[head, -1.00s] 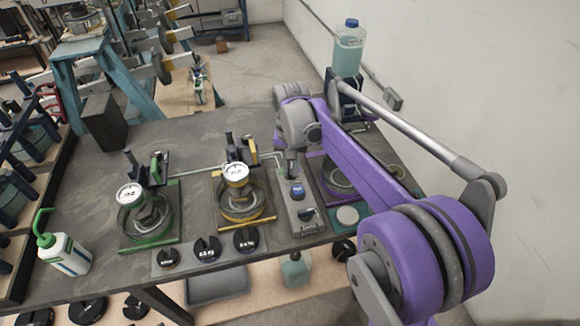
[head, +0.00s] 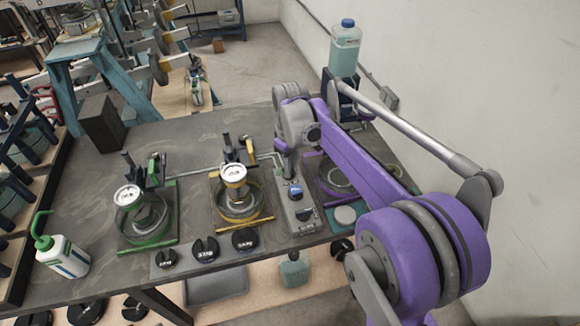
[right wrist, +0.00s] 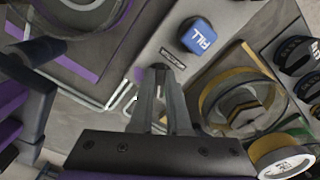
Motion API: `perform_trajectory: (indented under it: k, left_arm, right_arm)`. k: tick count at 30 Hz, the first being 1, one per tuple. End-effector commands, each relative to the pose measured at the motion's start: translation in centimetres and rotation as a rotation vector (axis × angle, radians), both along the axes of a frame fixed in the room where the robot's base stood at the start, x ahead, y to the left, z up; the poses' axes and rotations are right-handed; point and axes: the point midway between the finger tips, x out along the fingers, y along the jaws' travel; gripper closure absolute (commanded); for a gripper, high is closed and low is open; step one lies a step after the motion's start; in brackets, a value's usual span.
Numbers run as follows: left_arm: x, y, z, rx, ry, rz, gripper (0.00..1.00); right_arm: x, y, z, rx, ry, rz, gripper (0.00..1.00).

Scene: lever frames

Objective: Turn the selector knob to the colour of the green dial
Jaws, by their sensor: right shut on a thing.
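My right gripper (head: 288,177) reaches down to the back end of the grey control panel (head: 303,217). In the right wrist view its fingers (right wrist: 160,72) are shut at the selector knob, which they almost wholly hide; its pointing direction cannot be told. A purple mark (right wrist: 138,74) and a small dark label show beside the fingertips. The green dial (head: 128,195) is a round white gauge on the green-framed station (head: 150,240) at the left; its reading is too small to tell. My left gripper is not in view.
A blue FILL button (right wrist: 197,37) sits on the panel close to the fingers. The yellow station (head: 242,220) with its gauge (head: 233,173) stands left of the panel, the purple station (head: 325,180) right. Black weights (head: 206,249) line the front edge. A squeeze bottle (head: 65,258) stands left.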

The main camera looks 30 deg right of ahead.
Motion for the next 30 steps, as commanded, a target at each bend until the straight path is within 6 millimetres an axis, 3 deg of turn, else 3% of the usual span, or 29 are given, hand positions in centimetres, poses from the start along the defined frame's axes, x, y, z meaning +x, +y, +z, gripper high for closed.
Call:
perform_trajectory:
  k: [12, 30]
  left_arm:
    - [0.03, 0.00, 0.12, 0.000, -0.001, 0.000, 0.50]
    - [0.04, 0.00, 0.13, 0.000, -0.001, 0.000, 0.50]
  right_arm:
    - [0.11, -0.20, 0.04, -0.001, 0.000, 0.244, 1.00]
    - [0.15, -0.23, 0.03, 0.000, -0.001, 0.300, 1.00]
